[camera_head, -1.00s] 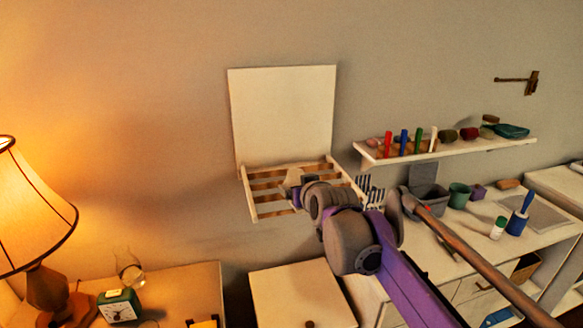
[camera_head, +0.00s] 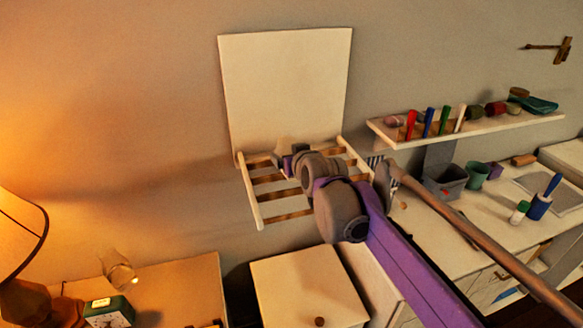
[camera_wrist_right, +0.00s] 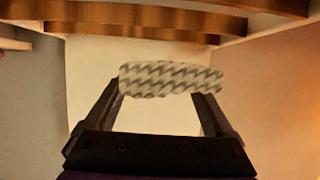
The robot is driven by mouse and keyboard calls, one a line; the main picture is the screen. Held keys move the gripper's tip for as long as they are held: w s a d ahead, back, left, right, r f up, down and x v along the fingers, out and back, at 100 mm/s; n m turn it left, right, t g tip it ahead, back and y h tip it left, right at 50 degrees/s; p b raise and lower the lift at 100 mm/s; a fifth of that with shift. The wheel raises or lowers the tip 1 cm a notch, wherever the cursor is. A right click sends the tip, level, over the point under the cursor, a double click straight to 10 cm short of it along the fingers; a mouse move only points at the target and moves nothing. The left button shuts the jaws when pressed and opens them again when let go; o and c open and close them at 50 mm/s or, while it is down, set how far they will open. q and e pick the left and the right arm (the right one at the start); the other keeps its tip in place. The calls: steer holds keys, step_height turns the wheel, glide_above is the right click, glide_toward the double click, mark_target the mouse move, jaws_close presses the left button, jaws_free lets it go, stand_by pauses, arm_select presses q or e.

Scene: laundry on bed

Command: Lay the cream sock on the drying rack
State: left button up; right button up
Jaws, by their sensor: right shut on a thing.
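The drying rack (camera_head: 254,205) is a pale wooden frame with brown slats, fixed to the wall below a cream back panel (camera_head: 285,95). My right gripper (camera_head: 284,157) is over the rack's back part, near the panel. In the right wrist view it (camera_wrist_right: 168,88) is shut on the cream sock (camera_wrist_right: 170,78), which has a grey zigzag pattern and spans the two fingers. Rack slats (camera_wrist_right: 150,20) show above the sock in that view. Whether the sock touches the slats cannot be told. In the head view my arm hides part of the rack. My left gripper is not in view.
A wall shelf (camera_head: 470,128) with coloured bottles is right of the rack. A counter (camera_head: 420,230) with a grey bin (camera_head: 446,185) and a green cup (camera_head: 475,175) lies below it. A lamp (camera_head: 15,235) and clock (camera_head: 110,312) are at lower left. A cream cabinet (camera_head: 300,285) stands below the rack.

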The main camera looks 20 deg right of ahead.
steer(key=shift+w+f, duration=0.1)
steer(key=shift+f, duration=1.95)
steer(key=shift+f, duration=0.1)
steer(key=o, duration=1)
steer(key=v, duration=1.2)
